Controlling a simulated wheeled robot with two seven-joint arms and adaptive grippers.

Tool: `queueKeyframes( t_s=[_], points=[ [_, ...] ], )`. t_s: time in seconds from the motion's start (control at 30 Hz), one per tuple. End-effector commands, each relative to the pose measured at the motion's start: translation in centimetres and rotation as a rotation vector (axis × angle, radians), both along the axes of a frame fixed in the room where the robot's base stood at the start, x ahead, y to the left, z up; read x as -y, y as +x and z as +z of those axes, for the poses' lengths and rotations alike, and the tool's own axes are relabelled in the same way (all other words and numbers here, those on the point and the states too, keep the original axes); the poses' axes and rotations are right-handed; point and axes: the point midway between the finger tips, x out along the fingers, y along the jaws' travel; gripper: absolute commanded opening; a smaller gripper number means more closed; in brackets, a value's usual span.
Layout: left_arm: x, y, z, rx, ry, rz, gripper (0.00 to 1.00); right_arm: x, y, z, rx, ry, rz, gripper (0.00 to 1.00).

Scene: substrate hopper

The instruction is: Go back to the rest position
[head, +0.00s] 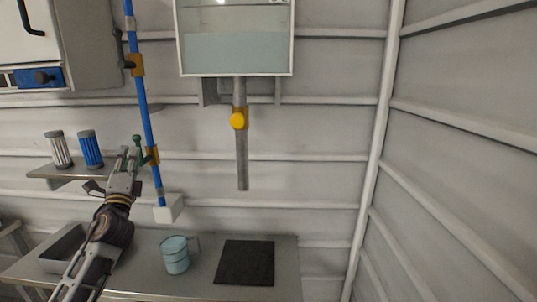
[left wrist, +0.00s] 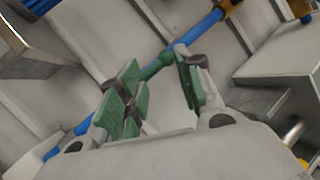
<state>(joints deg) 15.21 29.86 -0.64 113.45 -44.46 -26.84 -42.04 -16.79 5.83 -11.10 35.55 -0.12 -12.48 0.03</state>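My left gripper (head: 131,153) is raised in front of the wall, beside the lower part of the blue pipe (head: 147,113). In the left wrist view my left gripper (left wrist: 158,90) has its two green-padded fingers spread apart, with grey wall showing between them. A green handle-like part (left wrist: 157,63) on the blue pipe (left wrist: 192,35) shows just beyond the fingertips. I cannot tell whether a finger touches it. I see nothing held in the gripper. My right gripper is in neither view.
A shelf (head: 47,171) with a white-ribbed filter (head: 59,150) and a blue one (head: 90,149) is left of my gripper. Below, the bench holds a grey tray (head: 56,262), a light-blue mug (head: 175,256) and a dark mat (head: 246,263). A hopper (head: 235,50) with a yellow-knobbed spout hangs right.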

Motion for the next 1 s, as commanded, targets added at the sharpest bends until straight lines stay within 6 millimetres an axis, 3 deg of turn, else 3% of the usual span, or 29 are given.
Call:
queueKeyframes(
  t_s=[0.03,0.27,0.57,0.77,1.0],
  points=[
    [0.3,-0.2,-2.0,-0.029,-0.064,-0.010,0.35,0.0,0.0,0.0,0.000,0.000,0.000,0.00],
    [1.4,-1.9,-10.1,-0.149,-0.361,-0.030,0.35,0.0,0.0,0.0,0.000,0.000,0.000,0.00],
    [3.8,-5.9,-20.8,-0.326,-0.742,-0.005,0.35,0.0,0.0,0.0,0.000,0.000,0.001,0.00],
    [5.9,-9.8,-27.5,-0.450,-0.988,0.045,0.35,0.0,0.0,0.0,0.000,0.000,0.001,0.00],
    [9.2,-15.8,-34.5,-0.604,-1.266,0.140,0.35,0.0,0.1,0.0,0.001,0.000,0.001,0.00]
  ],
)
